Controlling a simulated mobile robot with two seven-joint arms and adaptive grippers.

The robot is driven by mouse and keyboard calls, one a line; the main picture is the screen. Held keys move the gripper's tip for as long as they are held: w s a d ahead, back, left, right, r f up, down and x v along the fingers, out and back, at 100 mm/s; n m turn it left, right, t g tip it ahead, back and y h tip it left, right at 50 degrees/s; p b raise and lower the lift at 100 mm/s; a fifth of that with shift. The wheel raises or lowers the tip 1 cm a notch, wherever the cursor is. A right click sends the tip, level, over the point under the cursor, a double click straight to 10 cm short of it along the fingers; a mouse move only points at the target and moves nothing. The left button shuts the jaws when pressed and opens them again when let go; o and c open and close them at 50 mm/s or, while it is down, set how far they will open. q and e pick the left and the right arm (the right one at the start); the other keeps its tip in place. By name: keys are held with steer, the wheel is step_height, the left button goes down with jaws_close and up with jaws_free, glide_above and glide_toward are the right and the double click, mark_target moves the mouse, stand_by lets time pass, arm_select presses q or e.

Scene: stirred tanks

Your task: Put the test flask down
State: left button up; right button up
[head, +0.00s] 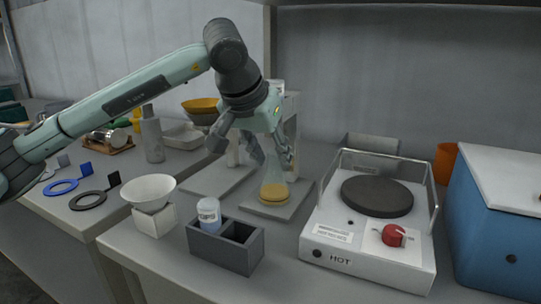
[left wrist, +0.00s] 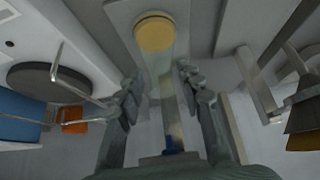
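The test flask (head: 274,191) is clear with yellow liquid at its bottom. It appears to stand upright on a flat grey plate (head: 293,204) left of the hot plate. My left gripper (head: 268,153) is above the liquid, around the flask's upper part. In the left wrist view the flask (left wrist: 158,37) runs between the two fingers (left wrist: 162,90), with a visible gap on each side. The fingers are open and do not seem to touch it. The flask's top is partly hidden by the gripper in the head view. My right gripper is not in view.
A hot plate (head: 325,237) with a metal rail and red knob stands to the right, with a blue box (head: 492,230) beyond. A dark grey holder (head: 225,251) with a bottle (head: 208,214) and a white bowl (head: 148,189) on a block are to the left. Another flat plate (head: 215,180) lies behind.

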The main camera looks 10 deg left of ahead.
arm_select(q)
steer(key=shift+r, duration=0.1)
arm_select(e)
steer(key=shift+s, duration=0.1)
arm_select(q)
steer(key=shift+r, duration=0.15)
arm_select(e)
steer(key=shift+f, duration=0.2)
arm_select(q)
steer(key=shift+s+a+r, duration=0.1)
steer(key=shift+s+r, duration=0.2)
steer(key=shift+r, duration=0.2)
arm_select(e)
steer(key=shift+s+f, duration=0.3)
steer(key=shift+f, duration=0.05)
arm_select(q)
steer(key=v, duration=1)
steer(key=shift+s+r, duration=0.25)
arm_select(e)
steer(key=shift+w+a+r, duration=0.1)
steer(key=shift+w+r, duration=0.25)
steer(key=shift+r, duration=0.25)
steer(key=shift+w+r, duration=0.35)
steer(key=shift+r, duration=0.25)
